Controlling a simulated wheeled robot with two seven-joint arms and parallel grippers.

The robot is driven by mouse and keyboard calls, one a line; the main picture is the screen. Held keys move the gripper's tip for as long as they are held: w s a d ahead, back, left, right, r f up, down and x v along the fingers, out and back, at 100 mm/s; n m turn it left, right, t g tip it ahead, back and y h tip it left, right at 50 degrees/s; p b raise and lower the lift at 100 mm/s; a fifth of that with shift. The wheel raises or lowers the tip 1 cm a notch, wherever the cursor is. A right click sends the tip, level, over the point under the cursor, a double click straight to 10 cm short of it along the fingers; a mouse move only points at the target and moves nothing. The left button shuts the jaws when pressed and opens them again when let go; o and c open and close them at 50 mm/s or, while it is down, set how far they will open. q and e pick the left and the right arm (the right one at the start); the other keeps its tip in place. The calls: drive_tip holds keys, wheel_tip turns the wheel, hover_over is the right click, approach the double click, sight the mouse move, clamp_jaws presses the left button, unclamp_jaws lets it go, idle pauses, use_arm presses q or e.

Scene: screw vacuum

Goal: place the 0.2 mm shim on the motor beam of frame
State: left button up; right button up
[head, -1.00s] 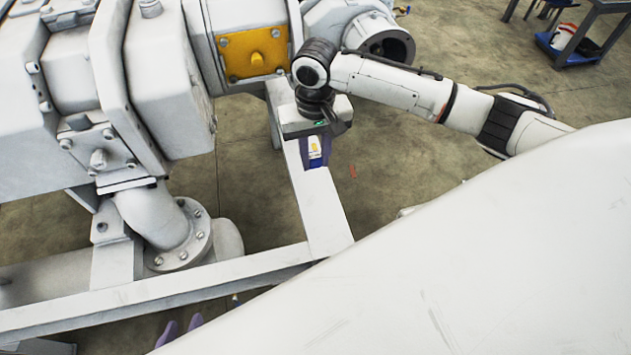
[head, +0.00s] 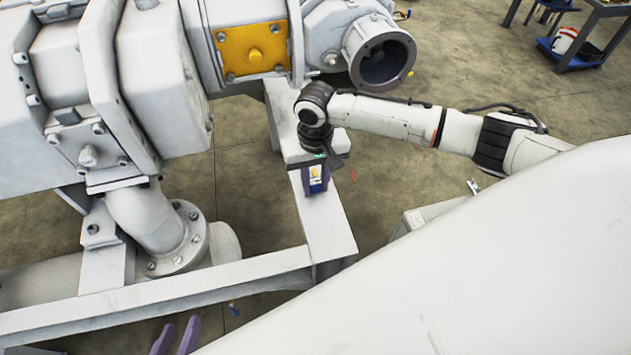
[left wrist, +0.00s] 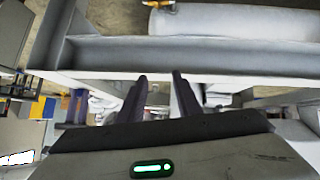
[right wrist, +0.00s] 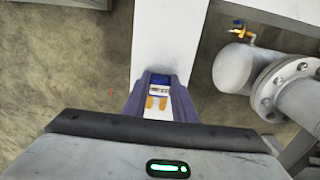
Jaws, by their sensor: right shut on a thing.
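The shim (head: 315,174) is a small blue, white and yellow piece between the purple fingers of my right gripper (head: 317,187). In the right wrist view the shim (right wrist: 159,91) sits between the fingertips (right wrist: 161,84), over the white frame beam (right wrist: 165,40). In the head view this beam (head: 327,222) runs under the gripper; I cannot tell whether the shim touches it. My left gripper (head: 176,337) is low in the head view, near the front rail. Its fingers (left wrist: 156,78) are apart and empty in the left wrist view.
The large white pump (head: 150,80) with a yellow plate (head: 252,52) stands at the back left. A flanged pipe elbow (head: 165,225) is left of the beam. The front rail (head: 150,295) crosses below. A blue-shelved cart (head: 580,50) stands far right.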

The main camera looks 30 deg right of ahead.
sight(315, 184)
drive_tip(key=o, duration=0.9)
drive_tip(key=shift+f, duration=0.1)
drive_tip(key=shift+o, duration=0.7)
use_arm(q)
drive_tip(key=shift+f, duration=0.15)
